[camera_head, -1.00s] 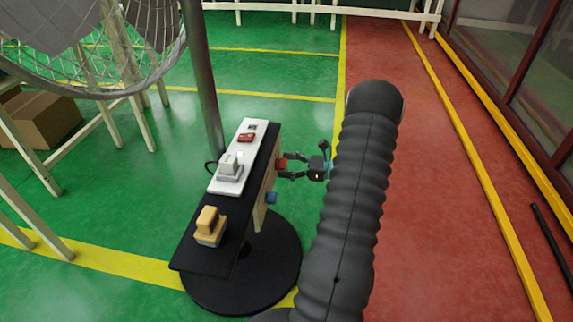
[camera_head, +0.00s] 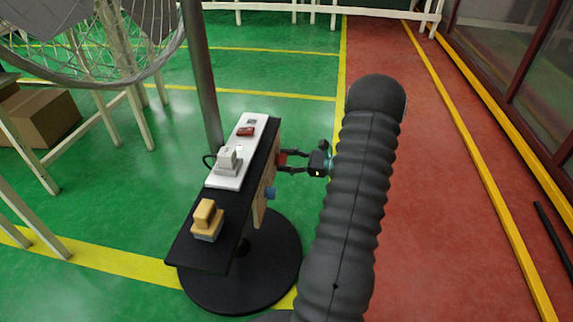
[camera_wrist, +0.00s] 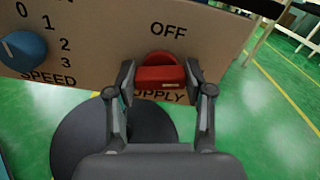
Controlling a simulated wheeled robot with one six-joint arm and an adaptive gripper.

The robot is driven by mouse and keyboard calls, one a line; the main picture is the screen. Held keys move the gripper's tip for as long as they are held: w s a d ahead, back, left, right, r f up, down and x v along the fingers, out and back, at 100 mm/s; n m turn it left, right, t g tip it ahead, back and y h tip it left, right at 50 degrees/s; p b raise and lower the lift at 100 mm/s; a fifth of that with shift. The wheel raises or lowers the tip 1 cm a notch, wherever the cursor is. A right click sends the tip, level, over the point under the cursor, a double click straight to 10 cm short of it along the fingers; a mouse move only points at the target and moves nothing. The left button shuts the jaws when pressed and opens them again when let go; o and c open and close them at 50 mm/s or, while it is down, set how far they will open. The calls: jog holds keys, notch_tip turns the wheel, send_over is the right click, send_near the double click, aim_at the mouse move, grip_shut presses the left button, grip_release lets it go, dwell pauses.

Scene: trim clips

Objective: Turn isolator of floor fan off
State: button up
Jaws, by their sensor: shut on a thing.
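The isolator is a red rotary knob (camera_wrist: 161,74) on a tan panel (camera_wrist: 95,50) marked OFF above it and SUPPLY, partly covered, below it. My gripper (camera_wrist: 160,80) has its two fingers on either side of the red knob and is shut on it. In the wrist view the knob's grip bar lies about level, crosswise between the fingertips. In the head view my gripper (camera_head: 300,161) reaches the panel's right face from the right, and only a little red of the knob (camera_head: 282,158) shows.
A blue speed knob (camera_wrist: 22,52) sits left of the isolator in the wrist view. A metal pole (camera_head: 203,85) stands behind.

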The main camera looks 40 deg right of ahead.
jog(key=shift+s+a+f+n+b, duration=0.1)
jog(key=shift+n+b, duration=2.2)
jog(key=shift+n, duration=1.45)
jog(key=shift+a+f+n+b, duration=0.1)
jog(key=shift+n+b, duration=2.2)
jog(key=shift+n, duration=1.45)
jog(key=o, duration=1.2)
jog(key=shift+c, duration=0.2)
